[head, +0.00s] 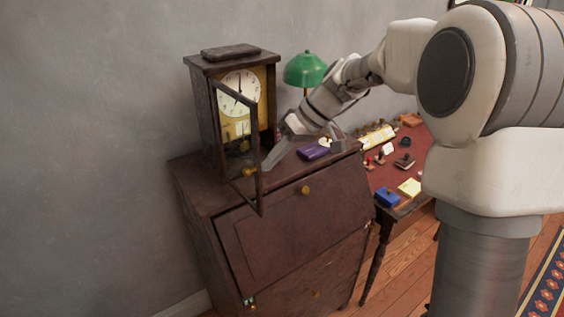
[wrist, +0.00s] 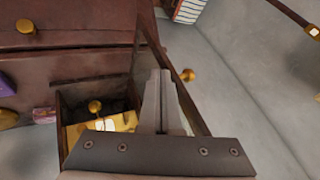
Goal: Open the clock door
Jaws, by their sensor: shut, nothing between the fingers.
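The clock (head: 232,60) is a dark wooden case with a white dial, standing on top of a brown bureau. Its framed clock door (head: 257,140) stands partly open, swung out toward the front of the bureau. My gripper (head: 267,167) is shut and empty, with its tips close to the door's free edge. In the wrist view, my shut fingers (wrist: 160,76) point along the door (wrist: 194,102), which lies just to their right. The open clock interior with a brass pendulum (wrist: 95,106) is to their left. I cannot tell whether the fingers touch the door.
A purple box (head: 314,151) lies on the bureau top (head: 195,182), right of the clock. A green lamp (head: 304,70) stands behind. A desk with stamps and a blue box (head: 387,197) is at the right. The grey wall is close on the left.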

